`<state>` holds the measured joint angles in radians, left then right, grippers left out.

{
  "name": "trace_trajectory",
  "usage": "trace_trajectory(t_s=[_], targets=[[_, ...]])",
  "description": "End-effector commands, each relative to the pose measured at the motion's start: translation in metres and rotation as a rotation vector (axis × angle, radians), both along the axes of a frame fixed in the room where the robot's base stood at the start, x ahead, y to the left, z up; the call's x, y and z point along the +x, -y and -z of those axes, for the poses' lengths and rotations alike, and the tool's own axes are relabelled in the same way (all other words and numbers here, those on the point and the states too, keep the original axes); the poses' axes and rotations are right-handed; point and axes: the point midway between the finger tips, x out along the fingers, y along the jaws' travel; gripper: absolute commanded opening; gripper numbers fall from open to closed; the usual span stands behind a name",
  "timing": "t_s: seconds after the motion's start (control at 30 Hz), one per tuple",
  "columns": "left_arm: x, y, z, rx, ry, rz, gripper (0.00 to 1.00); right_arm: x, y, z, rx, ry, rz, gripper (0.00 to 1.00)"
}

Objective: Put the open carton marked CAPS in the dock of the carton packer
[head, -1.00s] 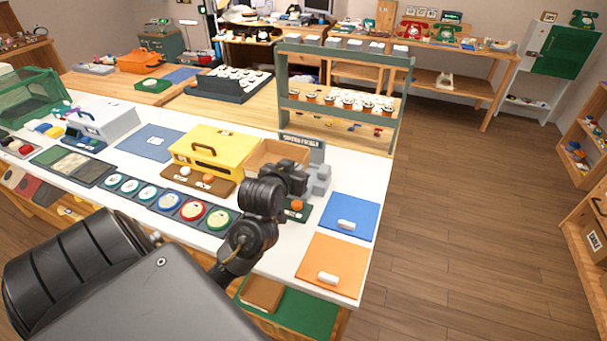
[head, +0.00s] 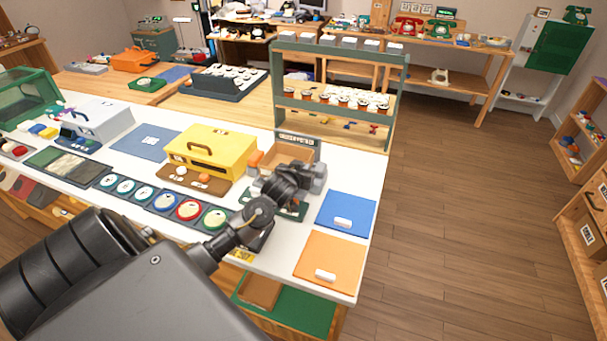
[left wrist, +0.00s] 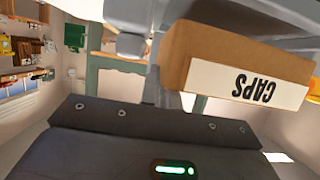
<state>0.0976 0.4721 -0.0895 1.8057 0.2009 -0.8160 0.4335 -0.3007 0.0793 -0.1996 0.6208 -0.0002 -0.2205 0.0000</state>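The open brown carton (head: 292,155) shows in the head view behind my left gripper, at the carton packer's sign (head: 297,138). In the left wrist view a brown carton (left wrist: 245,50) fills the upper right, its white CAPS label upside down. The grey packer (head: 315,180) stands on a dark green base beside the carton, partly hidden by my gripper. My left gripper (head: 285,183) is in front of the carton. Its fingertips are hidden, so I cannot tell whether it grips the carton or whether the carton is seated in the dock. My right gripper is not in view.
A yellow box (head: 210,150) stands left of the packer. A row of round dishes (head: 165,200) lies along the front. Blue (head: 345,212) and orange (head: 328,260) mats lie to the right. A green shelf rack (head: 335,75) stands behind. Floor at right is clear.

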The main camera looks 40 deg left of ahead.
Motion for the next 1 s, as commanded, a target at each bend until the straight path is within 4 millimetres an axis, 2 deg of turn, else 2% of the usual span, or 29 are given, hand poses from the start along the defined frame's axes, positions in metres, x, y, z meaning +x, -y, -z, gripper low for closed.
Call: trace_trajectory(t_s=[0.1, 0.2, 0.47, 0.97, 1.0], targets=[[-0.001, 0.001, 0.016, 0.0, -0.006, 0.001, 0.0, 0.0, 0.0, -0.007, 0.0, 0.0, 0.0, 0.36], [-0.001, 0.0, 0.022, 0.0, -0.002, -0.001, 0.0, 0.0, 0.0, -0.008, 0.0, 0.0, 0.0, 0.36], [-0.001, 0.001, 0.023, -0.001, -0.002, 0.0, 0.0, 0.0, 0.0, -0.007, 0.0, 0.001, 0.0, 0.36], [-0.003, 0.002, 0.041, -0.001, -0.012, 0.002, 0.0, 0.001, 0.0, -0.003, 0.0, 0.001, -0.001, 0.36], [-0.003, 0.003, 0.042, -0.001, -0.015, 0.004, 0.08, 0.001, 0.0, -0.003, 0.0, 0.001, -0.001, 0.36]])
